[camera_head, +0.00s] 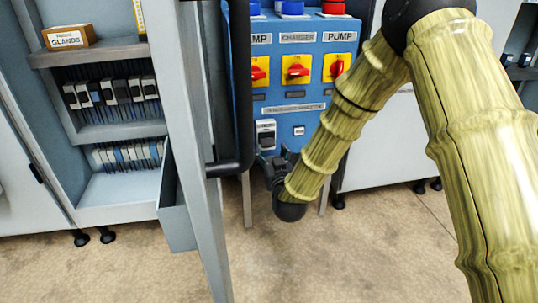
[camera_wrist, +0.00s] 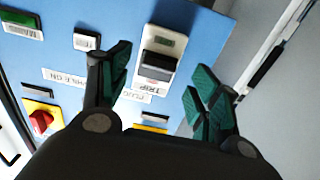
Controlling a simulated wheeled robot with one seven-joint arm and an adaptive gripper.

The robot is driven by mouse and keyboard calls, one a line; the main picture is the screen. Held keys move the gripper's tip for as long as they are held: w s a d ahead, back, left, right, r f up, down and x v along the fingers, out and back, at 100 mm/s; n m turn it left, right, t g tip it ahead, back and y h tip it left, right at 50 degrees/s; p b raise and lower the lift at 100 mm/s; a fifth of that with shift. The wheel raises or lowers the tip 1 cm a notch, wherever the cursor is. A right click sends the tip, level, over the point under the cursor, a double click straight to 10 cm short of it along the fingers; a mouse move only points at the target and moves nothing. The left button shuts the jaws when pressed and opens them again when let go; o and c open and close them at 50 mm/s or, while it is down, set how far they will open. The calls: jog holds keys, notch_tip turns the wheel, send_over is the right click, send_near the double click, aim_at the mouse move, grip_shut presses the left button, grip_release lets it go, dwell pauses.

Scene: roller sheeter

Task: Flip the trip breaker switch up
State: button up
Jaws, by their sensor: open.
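The trip breaker is a small pale module with a dark switch (camera_wrist: 157,66) on a blue control panel (camera_wrist: 215,22). It lies between and beyond the fingertips of my gripper (camera_wrist: 160,84) in the wrist view. A label beside it reads TRIP, upside down in that view. In the head view the breaker (camera_head: 265,134) is at the lower left of the panel, and my gripper (camera_head: 277,163) is just below it. The gripper is open and empty. I cannot tell whether the fingers touch the panel or which way the switch is set.
Red rotary switches on yellow plates (camera_head: 298,70) sit higher on the panel. A grey cabinet door edge with a dark handle (camera_head: 235,165) stands close on the left. An open cabinet (camera_head: 110,192) with rows of breakers is further left. The floor (camera_head: 340,255) in front is clear.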

aim_at(268, 146)
jog(key=shift+w+a+b, duration=0.2)
jog(key=shift+w+b, duration=0.05)
jog(key=shift+w, duration=0.55)
jog(key=shift+w+a+b, duration=0.15)
jog(key=shift+w+b, duration=0.05)
jog(key=shift+w, duration=0.55)
jog(key=shift+c, duration=0.3)
jog(key=c, duration=0.9)
